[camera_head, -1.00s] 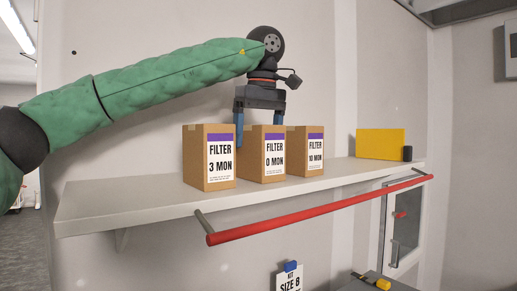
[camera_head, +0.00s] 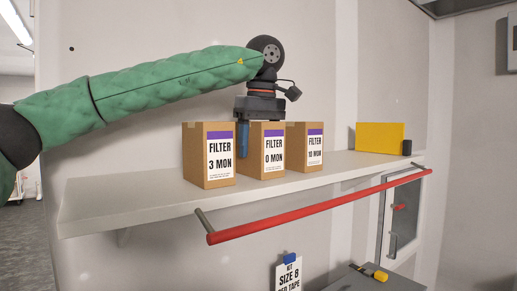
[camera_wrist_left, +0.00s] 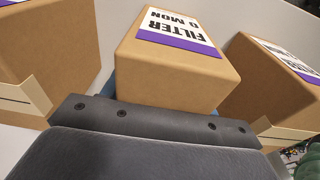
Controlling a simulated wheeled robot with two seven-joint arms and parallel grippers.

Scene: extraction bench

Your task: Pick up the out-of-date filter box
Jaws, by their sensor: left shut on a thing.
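Three brown filter boxes with purple-topped white labels stand in a row on the shelf. The left one reads FILTER 3 MON (camera_head: 194,157), the middle one FILTER 0 MON (camera_head: 266,172), the right one FILTER 10 MON (camera_head: 306,168). My left gripper (camera_head: 264,147) points down from above and is shut on the 0 MON box, one blue finger showing in the gap beside the 3 MON box. The other finger is hidden. The 0 MON box appears upright and still on the shelf. In the left wrist view the 0 MON box (camera_wrist_left: 175,72) sits between the fingers. My right gripper is not in view.
The white shelf (camera_head: 110,205) has free room at its left end and right of the boxes. A yellow block (camera_head: 380,137) with a small dark item stands at the right. A red rail (camera_head: 320,208) runs along the front. The wall is close behind.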

